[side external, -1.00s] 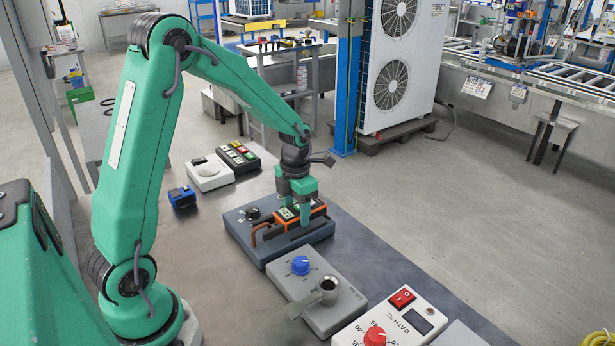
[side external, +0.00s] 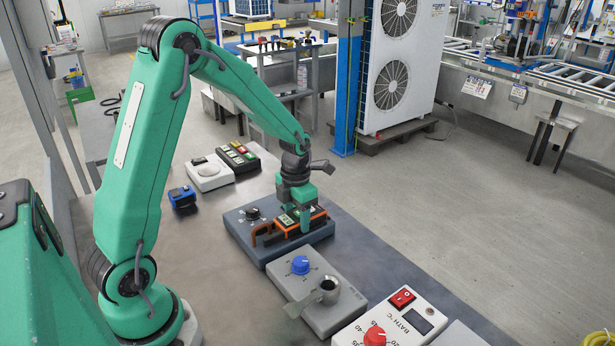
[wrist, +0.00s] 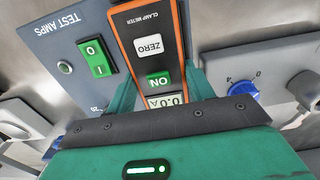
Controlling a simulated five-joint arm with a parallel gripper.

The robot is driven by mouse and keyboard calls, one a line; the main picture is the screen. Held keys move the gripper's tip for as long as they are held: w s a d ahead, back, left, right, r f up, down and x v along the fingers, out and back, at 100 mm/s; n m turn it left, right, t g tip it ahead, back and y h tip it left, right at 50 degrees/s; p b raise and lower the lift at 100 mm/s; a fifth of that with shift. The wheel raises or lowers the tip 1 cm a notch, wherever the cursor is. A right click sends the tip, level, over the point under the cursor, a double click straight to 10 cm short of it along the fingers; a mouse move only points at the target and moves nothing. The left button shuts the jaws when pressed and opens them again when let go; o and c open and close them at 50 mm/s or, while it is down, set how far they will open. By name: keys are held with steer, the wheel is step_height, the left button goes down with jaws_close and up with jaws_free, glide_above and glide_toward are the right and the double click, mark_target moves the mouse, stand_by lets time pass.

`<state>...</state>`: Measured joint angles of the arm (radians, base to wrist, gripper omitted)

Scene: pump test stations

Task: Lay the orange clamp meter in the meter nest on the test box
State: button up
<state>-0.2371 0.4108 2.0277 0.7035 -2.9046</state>
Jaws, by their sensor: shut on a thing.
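My gripper (side external: 297,213) is shut on the orange clamp meter (side external: 318,214), above the blue-grey test box (side external: 290,252). The meter lies flat with its orange jaw end toward the left. In the wrist view my fingers grip both sides of the meter (wrist: 149,44), which shows a ZERO button, a green ON button and a small display. The test box (wrist: 58,48) shows "TEST AMPS" and a green switch beside it. The meter and my fingers cover most of the nest. The meter looks low at the nest, but I cannot tell whether it rests on the bottom.

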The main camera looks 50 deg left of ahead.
steer(key=o, duration=1.2)
steer(key=shift+r, duration=3.9)
